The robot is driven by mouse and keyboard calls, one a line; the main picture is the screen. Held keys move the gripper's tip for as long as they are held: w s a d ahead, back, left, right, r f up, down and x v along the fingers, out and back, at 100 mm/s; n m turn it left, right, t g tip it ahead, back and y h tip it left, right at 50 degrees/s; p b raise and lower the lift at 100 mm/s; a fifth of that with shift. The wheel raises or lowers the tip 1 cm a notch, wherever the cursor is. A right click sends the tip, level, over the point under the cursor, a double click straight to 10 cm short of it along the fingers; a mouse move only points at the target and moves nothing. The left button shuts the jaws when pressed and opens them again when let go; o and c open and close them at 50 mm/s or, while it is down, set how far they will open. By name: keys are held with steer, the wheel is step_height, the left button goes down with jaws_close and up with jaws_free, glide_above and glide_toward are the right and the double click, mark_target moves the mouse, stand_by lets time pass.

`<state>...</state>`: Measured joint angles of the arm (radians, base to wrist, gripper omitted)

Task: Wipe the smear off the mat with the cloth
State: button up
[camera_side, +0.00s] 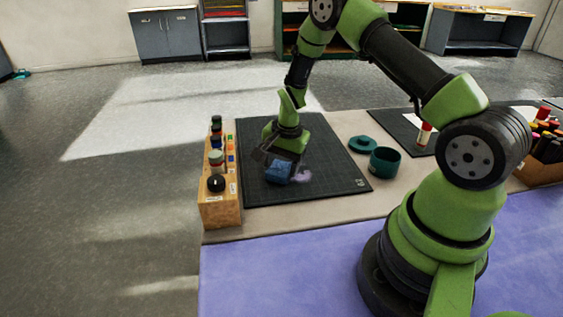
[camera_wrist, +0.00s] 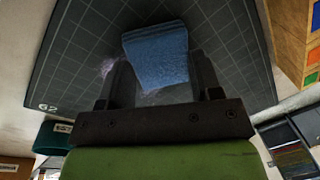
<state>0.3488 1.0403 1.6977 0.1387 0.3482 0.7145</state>
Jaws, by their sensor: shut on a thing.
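The blue cloth (camera_side: 278,171) is held low over the dark mat (camera_side: 325,165), or on it; I cannot tell whether it touches. In the wrist view the cloth (camera_wrist: 156,55) sits between the two fingers of my gripper (camera_wrist: 157,80), which is shut on it. A pale purple smear (camera_side: 300,175) lies on the mat just right of the cloth in the side view. In the wrist view part of the smear (camera_wrist: 107,67) shows left of the cloth, beside a finger. The cloth and fingers may hide some of it.
A wooden rack (camera_side: 220,205) with several small bottles stands along the mat's left edge. A teal pot (camera_side: 384,161) and its lid (camera_side: 362,144) stand right of the mat. A glue stick (camera_side: 424,134) stands on a second dark mat farther right. The large mat's back half is clear.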

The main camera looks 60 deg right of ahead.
mark_target(278, 160)
steer(key=shift+s+d, duration=2.6)
steer(key=shift+d, duration=0.05)
steer(key=shift+w+d, duration=0.6)
steer(key=shift+w, duration=0.05)
steer(key=shift+w+a, duration=2.6)
steer(key=shift+a, duration=0.2)
steer(key=shift+d, duration=0.1)
steer(key=shift+w+d, duration=0.55)
steer(key=shift+d, duration=0.05)
steer(key=shift+s+d, duration=2.7)
steer(key=shift+r, duration=2.55)
